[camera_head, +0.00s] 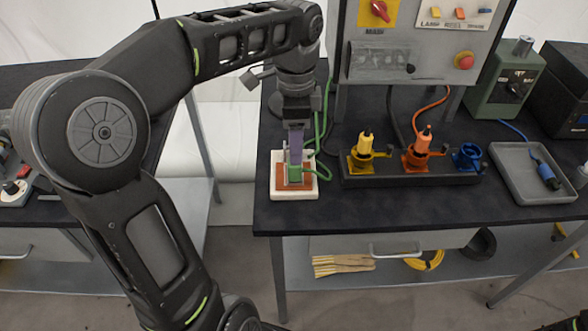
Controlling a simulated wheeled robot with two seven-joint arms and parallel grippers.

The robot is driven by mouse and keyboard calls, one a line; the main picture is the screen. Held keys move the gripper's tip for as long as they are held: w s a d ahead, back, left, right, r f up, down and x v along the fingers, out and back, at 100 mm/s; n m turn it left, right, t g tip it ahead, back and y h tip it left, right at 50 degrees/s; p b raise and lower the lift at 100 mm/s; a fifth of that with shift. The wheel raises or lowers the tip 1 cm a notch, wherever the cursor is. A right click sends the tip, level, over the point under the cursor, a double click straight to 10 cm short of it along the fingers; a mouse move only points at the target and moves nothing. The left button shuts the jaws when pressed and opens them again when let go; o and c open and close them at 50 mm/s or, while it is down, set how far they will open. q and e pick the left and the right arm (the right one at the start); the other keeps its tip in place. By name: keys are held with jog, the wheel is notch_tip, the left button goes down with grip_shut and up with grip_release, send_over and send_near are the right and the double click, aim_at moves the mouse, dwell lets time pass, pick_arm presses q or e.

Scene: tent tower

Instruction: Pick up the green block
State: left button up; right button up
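The green block (295,174) is small and sits low over a white-rimmed square base (281,193) with a brown-red pad, at the front left of the dark table. My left gripper (295,158) points straight down over this base. A purple upright piece (296,142) shows between the gripper body and the green block; I cannot tell if it is a separate block. The fingertips are too small and covered to show whether they are shut on anything. My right gripper is not in view.
A black holder (410,180) with yellow, orange and blue connectors stands to the right of the base. A grey tray (510,185) with a blue connector lies farther right. A control panel (400,80) rises behind. Green cable (323,130) runs close beside my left gripper.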

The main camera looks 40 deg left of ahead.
aim_at(294, 167)
pick_arm(q)
jog(key=shift+w+a+f+b, duration=0.1)
jog(key=shift+w+f+b, duration=0.05)
jog(key=shift+f, duration=0.2)
jog(key=shift+w+a+f+b, duration=0.1)
jog(key=shift+f+b, duration=0.05)
jog(key=shift+f, duration=0.2)
jog(key=shift+w+a, duration=0.1)
jog(key=shift+w, duration=0.05)
jog(key=shift+r, duration=0.1)
jog(key=shift+f, duration=1.3)
notch_tip(294, 167, down, 5)
jog(key=shift+f, duration=0.15)
jog(key=shift+c, duration=0.3)
